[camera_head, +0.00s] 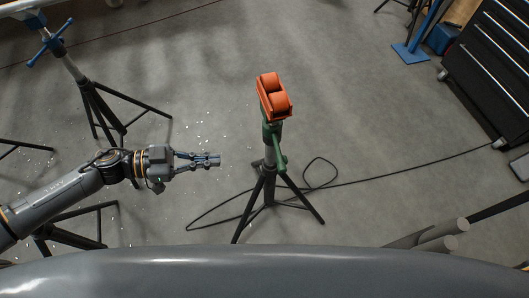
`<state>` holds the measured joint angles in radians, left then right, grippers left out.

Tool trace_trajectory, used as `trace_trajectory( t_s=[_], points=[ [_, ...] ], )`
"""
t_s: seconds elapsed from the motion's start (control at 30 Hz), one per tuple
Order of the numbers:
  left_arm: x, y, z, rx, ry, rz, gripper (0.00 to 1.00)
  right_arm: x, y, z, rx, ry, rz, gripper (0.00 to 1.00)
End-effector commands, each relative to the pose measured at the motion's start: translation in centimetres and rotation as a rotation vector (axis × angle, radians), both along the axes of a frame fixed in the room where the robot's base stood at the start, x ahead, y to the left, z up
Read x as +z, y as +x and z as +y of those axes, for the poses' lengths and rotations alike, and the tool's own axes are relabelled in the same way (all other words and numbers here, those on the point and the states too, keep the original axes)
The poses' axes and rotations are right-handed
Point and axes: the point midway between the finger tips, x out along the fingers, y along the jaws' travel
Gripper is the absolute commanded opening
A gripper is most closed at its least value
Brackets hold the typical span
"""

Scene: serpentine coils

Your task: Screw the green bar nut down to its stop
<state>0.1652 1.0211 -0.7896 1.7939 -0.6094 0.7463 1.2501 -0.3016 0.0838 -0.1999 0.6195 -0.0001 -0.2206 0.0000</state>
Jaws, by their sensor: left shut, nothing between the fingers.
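The green bar nut (279,158) sits around the upper post of a black tripod stand (267,186), below an orange roller head (273,97). One arm of its bar points down toward the front right. My left gripper (217,160) is shut and empty, to the left of the stand and apart from the nut. It points right, toward the post. My right gripper is not in view. How far the nut is from its stop cannot be told.
A black cable (380,181) lies looped around the stand's feet. Another tripod stand with a blue bar (47,46) is at the upper left. A black drawer cabinet (495,70) is at the right. A large grey pipe (250,272) crosses the near edge. Small light scraps lie on the floor.

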Motion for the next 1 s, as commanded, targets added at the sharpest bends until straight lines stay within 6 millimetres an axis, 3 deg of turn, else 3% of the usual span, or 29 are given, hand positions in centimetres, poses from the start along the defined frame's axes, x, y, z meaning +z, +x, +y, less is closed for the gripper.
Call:
trace_trajectory(
  t_s=[0.6, 0.8, 1.0],
  points=[
    [-2.0, 2.2, -11.1, 0.004, -0.005, -0.002, 0.0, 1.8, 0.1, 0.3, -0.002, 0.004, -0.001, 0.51],
    [-2.5, 2.6, -12.8, 0.005, -0.003, -0.002, 0.0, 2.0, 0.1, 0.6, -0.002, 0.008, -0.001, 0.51],
    [-2.7, 2.6, -13.1, 0.005, -0.002, -0.001, 0.0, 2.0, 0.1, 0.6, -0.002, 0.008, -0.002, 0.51]
  ],
)
